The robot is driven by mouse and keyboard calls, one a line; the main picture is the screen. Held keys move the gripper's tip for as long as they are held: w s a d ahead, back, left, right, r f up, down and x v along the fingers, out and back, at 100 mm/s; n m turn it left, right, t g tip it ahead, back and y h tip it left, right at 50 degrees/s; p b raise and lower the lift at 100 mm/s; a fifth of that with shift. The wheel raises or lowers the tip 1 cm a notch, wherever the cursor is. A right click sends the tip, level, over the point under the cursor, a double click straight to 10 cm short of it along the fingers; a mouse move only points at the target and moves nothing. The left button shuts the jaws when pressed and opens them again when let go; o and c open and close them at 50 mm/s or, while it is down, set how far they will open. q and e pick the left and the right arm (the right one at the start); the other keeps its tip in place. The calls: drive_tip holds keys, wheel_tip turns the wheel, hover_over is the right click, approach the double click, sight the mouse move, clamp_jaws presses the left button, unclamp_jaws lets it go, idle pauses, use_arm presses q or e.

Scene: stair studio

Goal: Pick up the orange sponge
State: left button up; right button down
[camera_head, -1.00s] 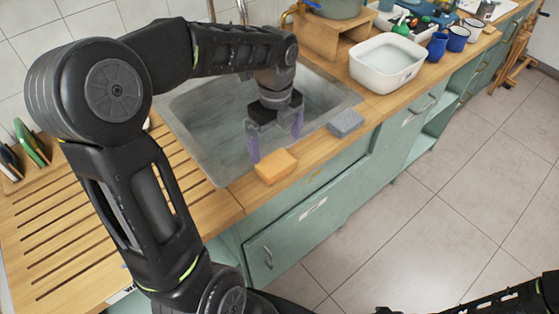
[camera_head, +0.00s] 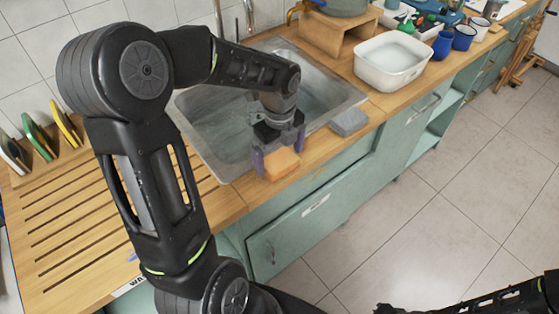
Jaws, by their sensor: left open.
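The orange sponge (camera_head: 282,164) lies on the wooden counter at the front edge of the sink. My left gripper (camera_head: 279,160) is open above it, with one purple finger to the left of the sponge and the other at its right side. I cannot tell whether the fingers touch it. The gripper body hides the sponge's back part. Part of my right arm shows at the bottom right, but I cannot make out the jaws of its gripper.
The metal sink (camera_head: 215,133) is behind the sponge. A grey sponge (camera_head: 349,122) lies close by on the right. A white basin (camera_head: 391,62), blue mugs (camera_head: 442,44) and a wooden stand (camera_head: 334,36) are farther right. A slotted drainboard (camera_head: 75,215) is at the left.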

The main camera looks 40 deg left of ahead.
use_arm(q)
wheel_tip(320, 180, down, 2)
drive_tip(key=shift+f, duration=0.1)
drive_tip(key=shift+c, duration=0.6)
drive_tip(key=c, duration=1)
